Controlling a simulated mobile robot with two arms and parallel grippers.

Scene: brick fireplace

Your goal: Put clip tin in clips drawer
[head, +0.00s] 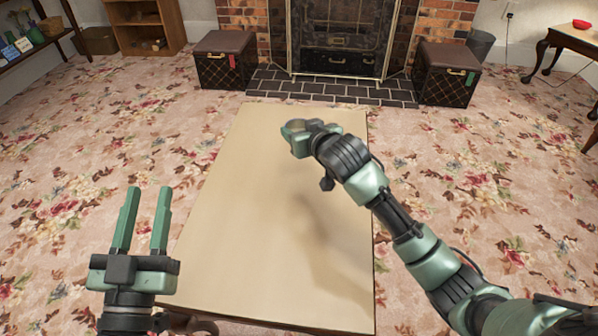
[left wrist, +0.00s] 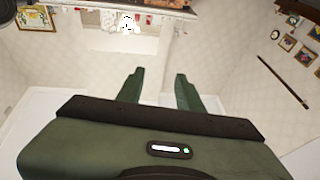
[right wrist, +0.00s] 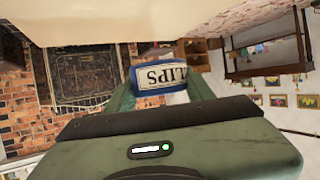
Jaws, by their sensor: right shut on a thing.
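The clip tin (right wrist: 158,76) shows in the right wrist view as a small blue and white tin; the letters "LIPS" show upside down. My right gripper (right wrist: 161,84) is shut on it, one finger at each side. In the head view, my right gripper (head: 298,128) is above the far half of the table; the tin cannot be clearly made out there. My left gripper (head: 149,190) is open and empty at the near left, its fingers apart; they also show in the left wrist view (left wrist: 158,75). No drawer labelled for clips can be made out.
A bare tan table (head: 270,230) lies in front of me. Beyond it are a brick hearth (head: 330,88) and two dark chests, one with a red tag (head: 224,58) and one with a green tag (head: 446,72). A wooden shelf unit (head: 146,28) stands back left. Flowered carpet around is open.

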